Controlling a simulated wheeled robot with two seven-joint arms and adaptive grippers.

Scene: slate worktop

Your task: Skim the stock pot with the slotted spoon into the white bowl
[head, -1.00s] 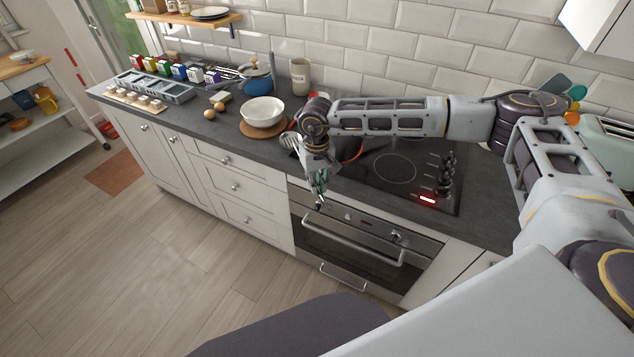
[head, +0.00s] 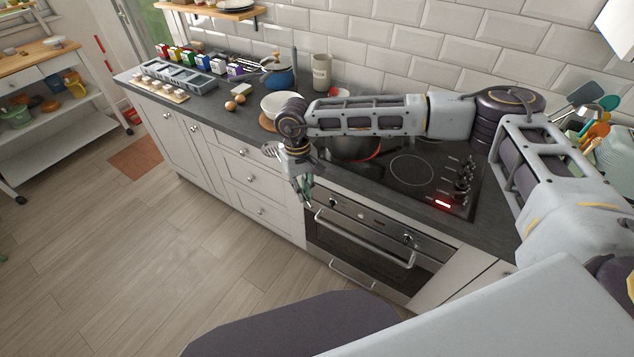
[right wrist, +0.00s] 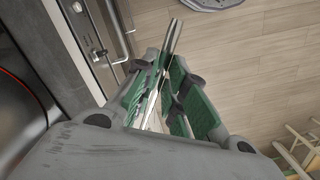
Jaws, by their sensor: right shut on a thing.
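My right gripper (head: 304,190) is shut on the slotted spoon and hangs in front of the worktop edge, above the oven front. In the right wrist view the spoon's metal handle (right wrist: 172,38) runs between the green finger pads. The spoon's slotted head (head: 270,150) shows left of my wrist, near the worktop's front edge. The white bowl (head: 279,101) stands on a round brown mat, partly hidden by my wrist. The dark stock pot (head: 352,150) is on the hob, mostly hidden behind my right forearm. Its contents are not visible. My left gripper is out of view.
Eggs (head: 234,103), a grey tray (head: 183,78) and a blue pot (head: 279,76) stand farther left and back. A cream jar (head: 321,72) is behind the bowl. A red ring glows under the stock pot. The floor in front is clear.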

